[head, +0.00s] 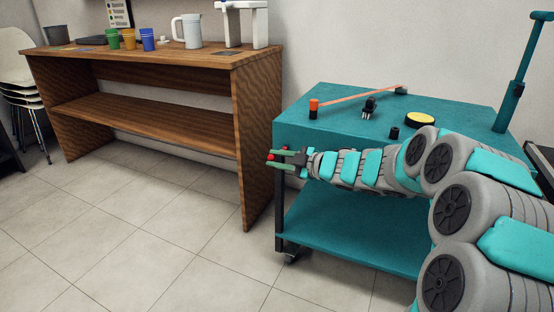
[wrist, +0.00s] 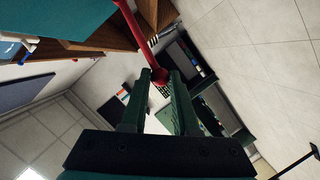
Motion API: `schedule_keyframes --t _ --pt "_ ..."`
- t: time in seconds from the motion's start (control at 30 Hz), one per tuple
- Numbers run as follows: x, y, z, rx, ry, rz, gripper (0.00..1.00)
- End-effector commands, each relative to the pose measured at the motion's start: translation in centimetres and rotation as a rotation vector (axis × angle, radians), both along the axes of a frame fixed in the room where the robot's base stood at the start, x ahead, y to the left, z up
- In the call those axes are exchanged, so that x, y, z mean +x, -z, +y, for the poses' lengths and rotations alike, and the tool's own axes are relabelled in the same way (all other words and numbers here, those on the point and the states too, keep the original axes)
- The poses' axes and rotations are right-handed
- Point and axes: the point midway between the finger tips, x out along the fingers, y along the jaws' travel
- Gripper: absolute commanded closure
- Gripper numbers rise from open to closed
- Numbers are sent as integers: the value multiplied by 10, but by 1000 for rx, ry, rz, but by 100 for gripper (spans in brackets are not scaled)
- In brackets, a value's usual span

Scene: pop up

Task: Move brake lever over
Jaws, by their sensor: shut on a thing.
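The brake lever (wrist: 130,32) is a red rod with a round red knob at its end, seen in the wrist view running down from the top edge to between my fingertips. My gripper (wrist: 160,78) has green fingers and is shut on the knob end. In the head view my gripper (head: 273,157) is at the left front corner of the teal cart, just below its top, with a bit of red (head: 270,157) at the fingertips. The lever's mount is hidden.
A wooden bench (head: 250,63) with cups and a white jug (head: 188,31) stands at left. The tiled floor (head: 150,220) in front is clear.

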Motion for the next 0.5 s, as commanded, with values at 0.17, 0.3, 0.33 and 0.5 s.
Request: schedule_keyframes --t 0.17,0.3,0.33,0.5 --pt "5 -16 -3 0 5 -1 100" --pt "7 -24 -4 0 4 -2 100" --pt "7 -25 -4 0 4 -2 100" --pt "7 -24 -3 2 3 -2 100"
